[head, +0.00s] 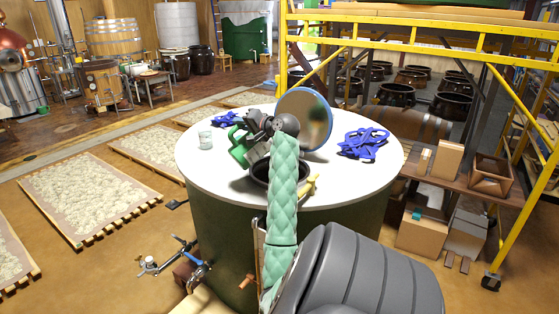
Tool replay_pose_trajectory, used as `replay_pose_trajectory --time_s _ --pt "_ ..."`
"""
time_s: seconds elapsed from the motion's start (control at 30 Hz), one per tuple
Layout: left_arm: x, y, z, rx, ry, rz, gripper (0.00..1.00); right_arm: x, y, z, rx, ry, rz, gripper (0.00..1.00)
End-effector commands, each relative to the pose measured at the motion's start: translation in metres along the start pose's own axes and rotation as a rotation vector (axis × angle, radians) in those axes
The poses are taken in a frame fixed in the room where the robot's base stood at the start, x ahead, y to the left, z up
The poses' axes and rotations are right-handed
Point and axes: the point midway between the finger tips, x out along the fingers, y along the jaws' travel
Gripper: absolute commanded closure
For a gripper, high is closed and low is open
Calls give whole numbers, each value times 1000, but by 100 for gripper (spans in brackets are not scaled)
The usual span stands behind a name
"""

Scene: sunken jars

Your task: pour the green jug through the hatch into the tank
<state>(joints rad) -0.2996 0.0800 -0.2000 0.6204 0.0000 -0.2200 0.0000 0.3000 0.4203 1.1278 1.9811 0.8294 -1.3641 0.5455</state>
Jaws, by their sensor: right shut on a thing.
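The tank (222,228) is a wide dark green cylinder with a white top. Its round dark hatch (257,186) is open in the top, partly hidden behind my right arm. The round hatch lid with a blue rim (318,112) stands raised behind it. My right gripper (256,134) is shut on the green jug (238,153) and holds it above the left back side of the hatch. The jug looks tilted; its mouth and contents cannot be made out. My left gripper is not in view.
A clear glass (205,140) stands on the tank top at left. Blue straps lie at right (364,145) and back left (224,119). A yellow piece (313,184) is at the hatch's right edge. Yellow scaffolding (527,160) and a crate-laden shelf stand at right.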

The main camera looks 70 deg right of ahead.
Motion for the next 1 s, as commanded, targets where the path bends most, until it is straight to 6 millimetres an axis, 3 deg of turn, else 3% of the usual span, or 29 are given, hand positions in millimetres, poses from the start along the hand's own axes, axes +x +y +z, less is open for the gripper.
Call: replay_pose_trajectory --time_s 0.33,1.0 --pt "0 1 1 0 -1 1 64 -1 -2 -4 14 2 -7 100" --pt "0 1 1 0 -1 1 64 -17 -7 -51 279 0 -105 100"
